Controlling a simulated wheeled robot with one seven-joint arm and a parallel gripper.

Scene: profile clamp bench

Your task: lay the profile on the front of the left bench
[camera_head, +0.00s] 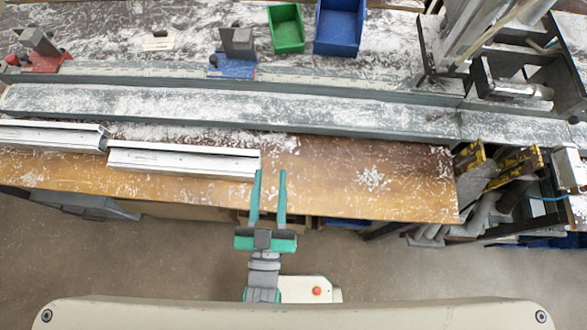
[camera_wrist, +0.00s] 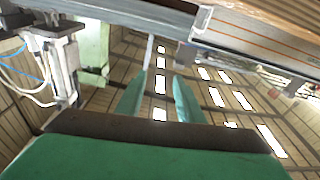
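Two silver-white profiles lie end to end on the wooden front strip of the left bench (camera_head: 330,190) in the head view. One profile (camera_head: 185,158) reaches to near the middle of the picture; the other profile (camera_head: 50,134) runs off the left edge. My gripper (camera_head: 269,173) is open, with two green fingers apart and nothing seen between them. Its left fingertip overlaps the right end of the nearer profile in the picture; I cannot tell whether they touch. In the wrist view my open gripper (camera_wrist: 166,68) shows against a ceiling with bright lights.
A long grey rail (camera_head: 220,108) runs behind the wooden strip. A red clamp (camera_head: 40,60), a blue clamp (camera_head: 233,66), a green bin (camera_head: 286,28) and a blue bin (camera_head: 339,27) stand behind it. Machinery (camera_head: 510,90) stands at right. The strip right of my gripper holds only shavings.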

